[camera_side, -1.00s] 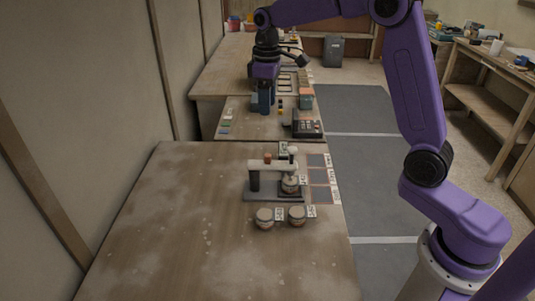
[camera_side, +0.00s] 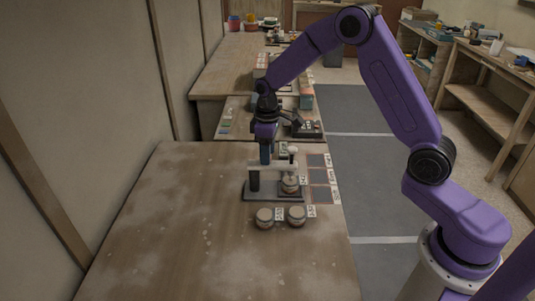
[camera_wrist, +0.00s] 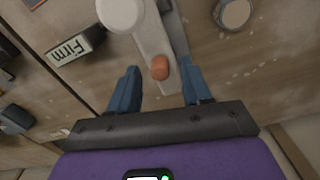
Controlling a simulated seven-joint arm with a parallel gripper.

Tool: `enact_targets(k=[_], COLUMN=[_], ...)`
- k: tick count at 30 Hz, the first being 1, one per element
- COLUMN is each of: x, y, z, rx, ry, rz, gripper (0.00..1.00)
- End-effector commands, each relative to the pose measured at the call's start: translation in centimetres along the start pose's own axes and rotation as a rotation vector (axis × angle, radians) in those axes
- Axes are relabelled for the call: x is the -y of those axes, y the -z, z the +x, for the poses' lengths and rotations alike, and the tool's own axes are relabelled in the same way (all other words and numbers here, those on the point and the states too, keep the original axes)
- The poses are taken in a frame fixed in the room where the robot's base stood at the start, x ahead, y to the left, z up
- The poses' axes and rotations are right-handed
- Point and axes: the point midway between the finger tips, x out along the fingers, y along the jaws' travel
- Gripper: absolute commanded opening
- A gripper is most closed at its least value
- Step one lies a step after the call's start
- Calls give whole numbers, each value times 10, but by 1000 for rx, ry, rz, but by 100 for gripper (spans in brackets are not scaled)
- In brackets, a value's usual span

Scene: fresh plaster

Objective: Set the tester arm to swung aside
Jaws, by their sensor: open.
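The tester stands on the near table, with a dark base (camera_side: 262,197), an upright post (camera_side: 255,181) and a pale horizontal tester arm (camera_side: 283,167). A white round part at its end (camera_wrist: 120,12) and an orange-red knob (camera_wrist: 160,68) show in the wrist view. One round pot (camera_side: 290,185) sits under the arm's right end. My gripper (camera_side: 265,158) is open at the tester arm. In the wrist view its blue fingers (camera_wrist: 160,74) lie on either side of the knob; contact cannot be told. In the side view the gripper hides the knob.
Two round pots (camera_side: 264,218) (camera_side: 297,216) with labels stand in front of the tester. A "Firm" sign (camera_wrist: 75,47) stands close by. Outlined squares (camera_side: 318,176) line the table's right edge. A dark device (camera_side: 306,128) is on the table behind. The near table's left side is clear.

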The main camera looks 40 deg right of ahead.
Motion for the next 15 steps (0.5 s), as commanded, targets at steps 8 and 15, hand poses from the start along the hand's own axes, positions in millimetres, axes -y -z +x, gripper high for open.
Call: enact_targets(k=[8,15], x=[0,0], y=[0,0], z=[11,11], rx=[0,0], ry=[0,0], rz=[0,1], gripper=[48,29])
